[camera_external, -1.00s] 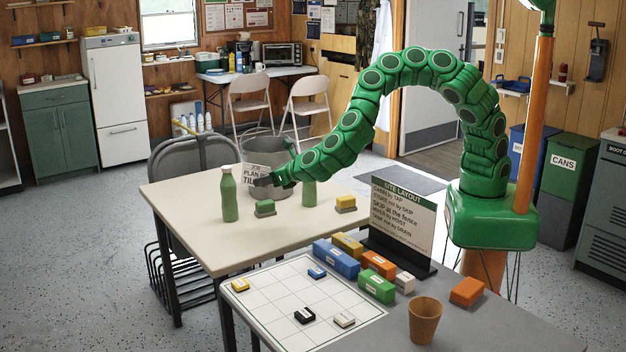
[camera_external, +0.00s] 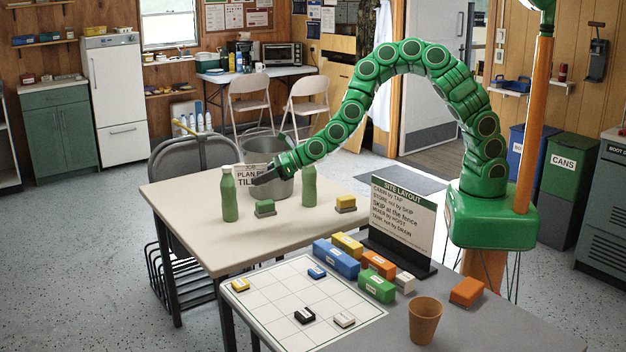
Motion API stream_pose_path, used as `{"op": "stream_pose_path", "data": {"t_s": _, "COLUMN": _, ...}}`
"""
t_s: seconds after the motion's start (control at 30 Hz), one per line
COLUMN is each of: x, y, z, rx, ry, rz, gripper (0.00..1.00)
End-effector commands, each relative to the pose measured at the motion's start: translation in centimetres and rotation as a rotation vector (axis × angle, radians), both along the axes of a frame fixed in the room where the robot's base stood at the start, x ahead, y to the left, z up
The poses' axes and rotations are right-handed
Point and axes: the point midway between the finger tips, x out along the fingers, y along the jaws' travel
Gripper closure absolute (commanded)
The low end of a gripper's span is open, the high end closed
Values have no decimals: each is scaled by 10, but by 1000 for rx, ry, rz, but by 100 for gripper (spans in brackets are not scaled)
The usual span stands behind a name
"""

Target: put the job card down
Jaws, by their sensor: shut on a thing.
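The job card (camera_external: 248,175) is a small pale card with dark print, upright above the far left part of the cream table (camera_external: 190,205). My gripper (camera_external: 262,179) is shut on the card's right side and covers part of it. The arm arches in from the right. I cannot tell whether the card's lower edge touches the table.
A green bottle (camera_external: 229,197) stands just in front of the card, and another green bottle (camera_external: 309,187) stands to its right. Two sponges, one green-topped (camera_external: 265,208) and one yellow-topped (camera_external: 345,203), lie on the table. The table's middle front is bare.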

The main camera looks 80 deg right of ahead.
Motion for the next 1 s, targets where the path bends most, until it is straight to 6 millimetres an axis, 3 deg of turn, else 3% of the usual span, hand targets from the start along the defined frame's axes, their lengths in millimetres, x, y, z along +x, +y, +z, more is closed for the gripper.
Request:
{"op": "stream_pose_path", "data": {"t_s": 0.37, "x": -34, "y": -20, "z": -32, "rx": 1, "ry": 1, "rz": 188, "gripper": 87}}
{"op": "stream_pose_path", "data": {"t_s": 0.73, "x": -81, "y": -47, "z": -73, "rx": 0, "ry": 2, "rz": 360, "gripper": 87}}
{"op": "stream_pose_path", "data": {"t_s": 1.0, "x": -105, "y": -61, "z": -89, "rx": 2, "ry": -4, "rz": 431, "gripper": 87}}
